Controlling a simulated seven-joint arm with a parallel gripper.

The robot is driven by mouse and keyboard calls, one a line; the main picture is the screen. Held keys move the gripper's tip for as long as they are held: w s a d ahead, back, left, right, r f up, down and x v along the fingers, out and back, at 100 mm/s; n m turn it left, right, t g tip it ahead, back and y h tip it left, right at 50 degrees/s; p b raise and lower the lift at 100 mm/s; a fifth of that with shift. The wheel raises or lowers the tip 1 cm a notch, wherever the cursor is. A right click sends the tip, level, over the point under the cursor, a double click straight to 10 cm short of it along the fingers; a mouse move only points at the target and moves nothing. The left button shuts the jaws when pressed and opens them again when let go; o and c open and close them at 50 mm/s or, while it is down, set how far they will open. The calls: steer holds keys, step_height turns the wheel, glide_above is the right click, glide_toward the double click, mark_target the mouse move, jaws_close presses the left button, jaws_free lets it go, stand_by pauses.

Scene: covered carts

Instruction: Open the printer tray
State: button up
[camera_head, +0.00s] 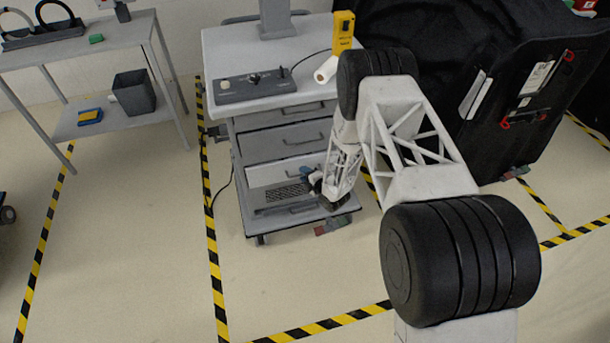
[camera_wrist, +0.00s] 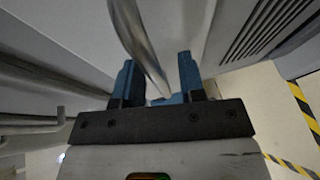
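The grey cart (camera_head: 240,140) stands in the middle with several stacked drawers with bar handles. A paler drawer front (camera_head: 268,173), low on the cart, may be the printer tray; below it is a vent grille (camera_head: 288,193), which also shows in the wrist view (camera_wrist: 262,30). My gripper (camera_head: 313,180) is at the right side of the cart's lower front. In the wrist view, its two blue fingers (camera_wrist: 158,85) stand apart, with a curved metal handle (camera_wrist: 138,40) running between them. Gaps show beside the handle. The head view partly hides this handle behind my arm.
A control box (camera_head: 255,84) and yellow device (camera_head: 343,32) are on the cart top. A black covered cart (camera_head: 540,80) stands close on the right. A shelf table (camera_head: 90,40) is at left. Striped tape marks the floor, which is clear in front.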

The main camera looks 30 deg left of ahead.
jaws_close()
steer(key=s+d, duration=1.5)
steer(key=shift+d, duration=0.15)
steer(key=shift+s, duration=0.1)
jaws_free()
stand_by(0.5)
steer(key=v, duration=0.7)
steer(key=shift+s+d, duration=0.15)
steer(key=shift+d, duration=0.2)
